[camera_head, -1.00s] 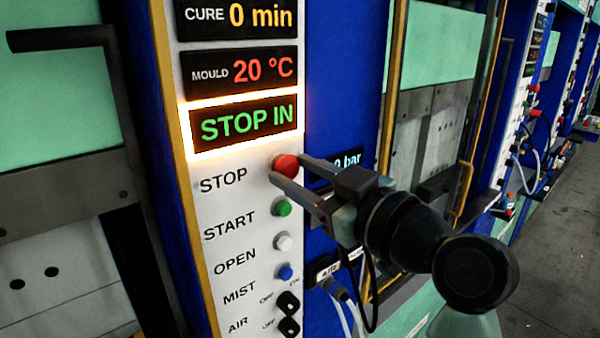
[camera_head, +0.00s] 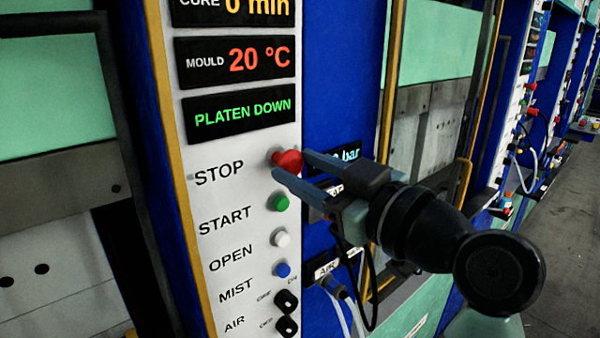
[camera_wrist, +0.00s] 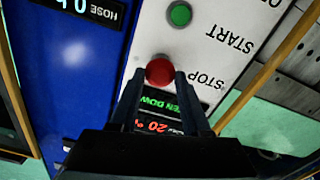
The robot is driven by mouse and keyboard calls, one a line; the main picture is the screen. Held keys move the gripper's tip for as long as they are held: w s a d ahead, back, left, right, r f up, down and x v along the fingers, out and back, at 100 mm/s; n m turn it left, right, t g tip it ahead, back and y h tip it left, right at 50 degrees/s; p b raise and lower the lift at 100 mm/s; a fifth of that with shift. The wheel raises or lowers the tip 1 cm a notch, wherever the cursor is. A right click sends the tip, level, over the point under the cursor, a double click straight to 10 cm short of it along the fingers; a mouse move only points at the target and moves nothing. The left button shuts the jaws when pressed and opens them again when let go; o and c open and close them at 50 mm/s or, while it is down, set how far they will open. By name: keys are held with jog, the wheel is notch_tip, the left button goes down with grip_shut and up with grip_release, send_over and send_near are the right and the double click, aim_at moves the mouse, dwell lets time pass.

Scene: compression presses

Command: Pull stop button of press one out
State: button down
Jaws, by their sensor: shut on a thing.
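The red stop button (camera_head: 288,160) is on the white control panel (camera_head: 230,145) of the near press, beside the label STOP. It stands out from the panel on a short stem. My gripper (camera_head: 291,163) reaches in from the right, its two fingers at the button's sides and shut on it. In the wrist view, the stop button (camera_wrist: 159,71) sits between the fingertips (camera_wrist: 160,76). The display (camera_head: 238,112) above it reads PLATEN DOWN in green.
Below the stop button are a green start button (camera_head: 279,202), a white open button (camera_head: 280,238), a blue button (camera_head: 282,269) and black switches (camera_head: 286,301). Hoses (camera_head: 340,305) hang under my gripper. More presses (camera_head: 540,120) stand along the right, beside a grey floor (camera_head: 565,230).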

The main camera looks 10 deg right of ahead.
jog(key=c, duration=0.6)
grip_release()
jog(key=shift+s, duration=0.1)
jog(key=shift+c, duration=0.2)
jog(key=shift+o, duration=1.4)
jog(key=shift+s+d, duration=0.1)
jog(key=shift+s, duration=0.05)
jog(key=b+v, duration=0.5)
jog(key=v, duration=0.7)
jog(key=shift+s+d, duration=0.2)
jog(key=shift+s, duration=0.15)
